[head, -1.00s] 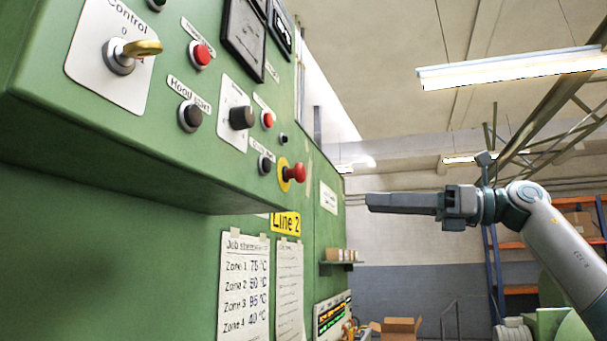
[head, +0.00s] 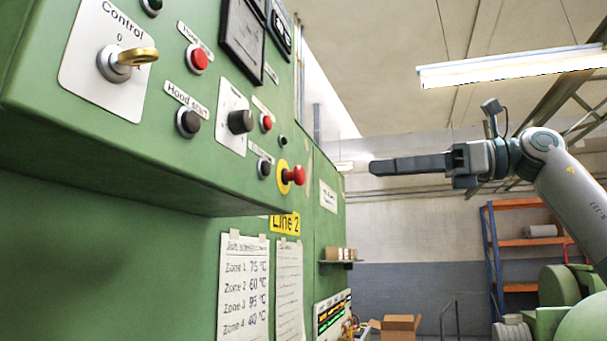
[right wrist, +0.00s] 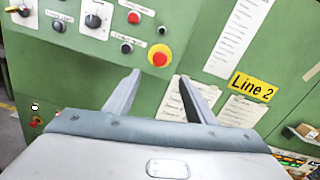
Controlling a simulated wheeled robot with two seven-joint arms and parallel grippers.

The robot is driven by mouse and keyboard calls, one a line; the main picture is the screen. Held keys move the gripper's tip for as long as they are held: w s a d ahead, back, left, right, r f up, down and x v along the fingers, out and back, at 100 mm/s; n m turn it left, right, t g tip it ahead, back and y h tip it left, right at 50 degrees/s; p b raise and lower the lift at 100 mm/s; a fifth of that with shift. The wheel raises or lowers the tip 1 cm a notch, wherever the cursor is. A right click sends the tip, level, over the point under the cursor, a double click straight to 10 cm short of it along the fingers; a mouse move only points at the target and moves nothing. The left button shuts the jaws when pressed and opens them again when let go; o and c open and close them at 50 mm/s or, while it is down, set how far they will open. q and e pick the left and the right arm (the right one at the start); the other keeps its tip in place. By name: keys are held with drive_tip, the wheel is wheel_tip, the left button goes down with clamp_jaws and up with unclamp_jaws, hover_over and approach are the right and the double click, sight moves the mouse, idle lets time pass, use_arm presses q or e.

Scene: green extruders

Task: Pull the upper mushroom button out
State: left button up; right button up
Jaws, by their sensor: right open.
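The upper mushroom button (head: 297,175) is red on a yellow ring and sticks out of the green control panel's face. It also shows in the right wrist view (right wrist: 159,57), just beyond my right gripper's fingertips and roughly centred between them. My right gripper (head: 373,167) is to the right of the button in the head view, with clear air between them. Its two fingers (right wrist: 159,76) are spread apart with nothing between them. A smaller red button on yellow (right wrist: 36,122) shows low at the left in the right wrist view. My left gripper is not in view.
The panel carries a key switch (head: 118,63), a black knob (head: 240,121) and several push buttons near the mushroom button. Below hang a yellow Line 2 sign (head: 285,223) and paper sheets (head: 243,285). A small shelf (head: 340,263) juts out farther back.

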sight(304, 176)
drive_tip(key=p+x, duration=0.5)
drive_tip(key=x, duration=1)
drive_tip(key=shift+w+a+p, duration=0.15)
drive_tip(key=shift+a+p, duration=0.15)
drive_tip(key=shift+a, duration=0.15)
